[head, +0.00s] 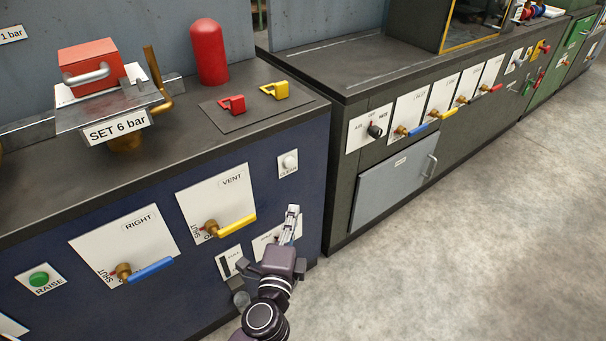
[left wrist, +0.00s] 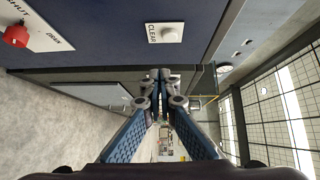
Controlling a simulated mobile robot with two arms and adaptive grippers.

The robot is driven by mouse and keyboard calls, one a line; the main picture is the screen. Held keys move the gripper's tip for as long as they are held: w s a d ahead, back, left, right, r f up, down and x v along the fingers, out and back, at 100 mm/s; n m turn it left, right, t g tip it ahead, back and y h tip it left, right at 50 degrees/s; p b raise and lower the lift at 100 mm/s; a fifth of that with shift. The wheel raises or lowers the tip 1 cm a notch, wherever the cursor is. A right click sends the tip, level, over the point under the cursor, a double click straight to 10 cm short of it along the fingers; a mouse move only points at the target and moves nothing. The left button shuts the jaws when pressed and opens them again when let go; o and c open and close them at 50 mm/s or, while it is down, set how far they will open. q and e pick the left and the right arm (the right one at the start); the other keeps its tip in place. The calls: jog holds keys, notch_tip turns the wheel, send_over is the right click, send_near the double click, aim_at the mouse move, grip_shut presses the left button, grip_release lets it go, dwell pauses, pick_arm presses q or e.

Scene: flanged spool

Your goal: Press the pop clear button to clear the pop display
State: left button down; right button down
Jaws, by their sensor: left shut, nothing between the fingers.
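The pop clear button is a pale round button (head: 289,161) on a small white plate marked CLEAR, on the blue cabinet front near its right end. In the left wrist view the button (left wrist: 172,33) is at the top, upside from the fingers. My left gripper (head: 293,210) is below the button in the head view, apart from it, with its fingers pointing up. In the left wrist view its fingertips (left wrist: 160,75) are together and hold nothing. I cannot make out for certain which part is the pop display. My right gripper is not in view.
A yellow-handled VENT valve (head: 235,226) is left of the gripper. A small plate with a dark slot (head: 229,262) and another plate partly hidden by my arm are low on the cabinet. A red knob (left wrist: 16,36) shows in the wrist view. Open floor (head: 450,230) lies right.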

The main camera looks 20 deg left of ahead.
aim_at(294, 161)
pick_arm(q)
jog(key=shift+w+d+r, duration=0.1)
jog(key=shift+r, duration=0.8)
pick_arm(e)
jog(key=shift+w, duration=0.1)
